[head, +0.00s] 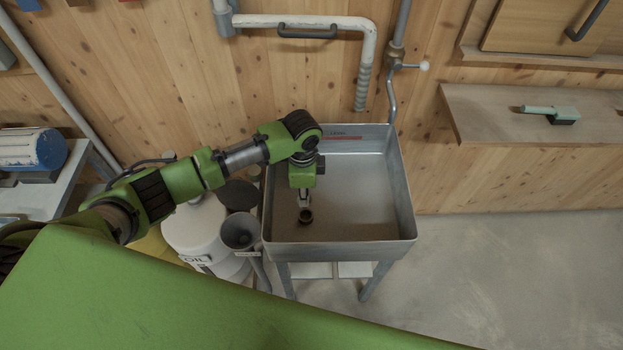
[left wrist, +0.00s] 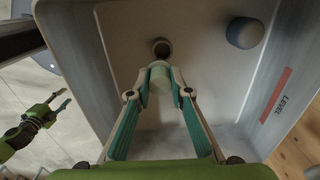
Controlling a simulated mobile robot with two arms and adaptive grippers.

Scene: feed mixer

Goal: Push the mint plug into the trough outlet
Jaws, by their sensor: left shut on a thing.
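My left gripper (head: 304,208) reaches down into the grey metal trough (head: 405,200). In the left wrist view my left gripper (left wrist: 160,82) is shut on the pale mint plug (left wrist: 159,76). The plug sits between the fingertips, just beside the round dark outlet (left wrist: 161,46) in the trough floor. The outlet also shows in the head view (head: 305,217), close by the fingertips. The plug's height above the floor is hard to tell. My right gripper (left wrist: 60,100) shows outside the trough, with its fingers apart and empty.
A blue-grey round object (left wrist: 245,32) lies in a trough corner. A white pipe (head: 365,70) hangs over the trough's back. A grey funnel (head: 239,230) and white drum (head: 195,228) stand left. A mint-handled tool (head: 548,111) lies on the right shelf. The floor at right is clear.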

